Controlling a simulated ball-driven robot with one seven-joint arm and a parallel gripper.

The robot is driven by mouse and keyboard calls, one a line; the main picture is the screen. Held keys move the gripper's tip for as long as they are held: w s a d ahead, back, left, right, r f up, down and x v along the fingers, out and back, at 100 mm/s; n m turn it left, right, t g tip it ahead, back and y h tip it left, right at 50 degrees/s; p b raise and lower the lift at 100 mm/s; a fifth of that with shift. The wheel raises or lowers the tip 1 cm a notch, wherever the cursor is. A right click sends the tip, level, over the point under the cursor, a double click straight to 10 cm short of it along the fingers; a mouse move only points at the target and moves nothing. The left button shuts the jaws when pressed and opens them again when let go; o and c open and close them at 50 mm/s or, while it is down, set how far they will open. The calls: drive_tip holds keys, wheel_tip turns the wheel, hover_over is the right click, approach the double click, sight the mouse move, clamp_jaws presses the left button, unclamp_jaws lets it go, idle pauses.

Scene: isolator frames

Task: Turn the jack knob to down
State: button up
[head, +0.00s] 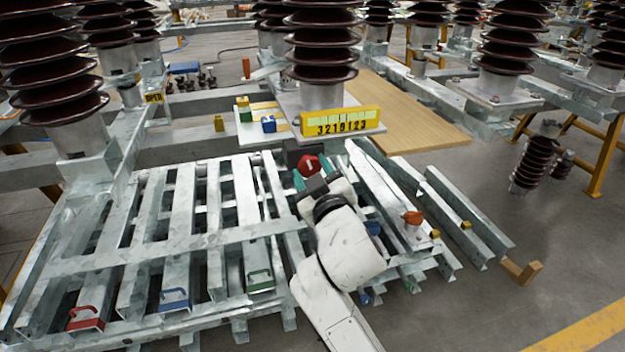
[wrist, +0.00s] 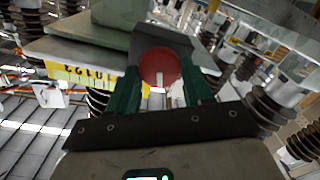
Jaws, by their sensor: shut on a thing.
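The jack knob (head: 309,163) is a red round knob with a white pointer mark, set on a dark grey block. In the wrist view the knob (wrist: 159,67) sits between the green fingers, and its white mark points toward the bottom of the picture. My gripper (head: 311,180) reaches it from the near side, in front of the dark block. In the wrist view my gripper (wrist: 160,88) is shut on the knob, one finger at each side. The fingers partly cover the knob's lower sides.
A yellow number sign (head: 340,121) stands just behind the knob. Galvanised steel beams (head: 185,215) lie left and below, with red, blue and green handles. A wooden board (head: 415,118) lies behind right. Tall brown insulators (head: 322,45) rise behind. Grey floor (head: 470,310) is open at the lower right.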

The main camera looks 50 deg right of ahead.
drive_tip(key=shift+f+m+b, duration=0.15)
drive_tip(key=shift+m+b, duration=0.65)
drive_tip(key=shift+m, duration=0.8)
drive_tip(key=o, duration=1)
drive_tip(key=shift+o, duration=0.2)
drive_tip(key=v, duration=1.1)
drive_tip(key=shift+w, duration=0.1)
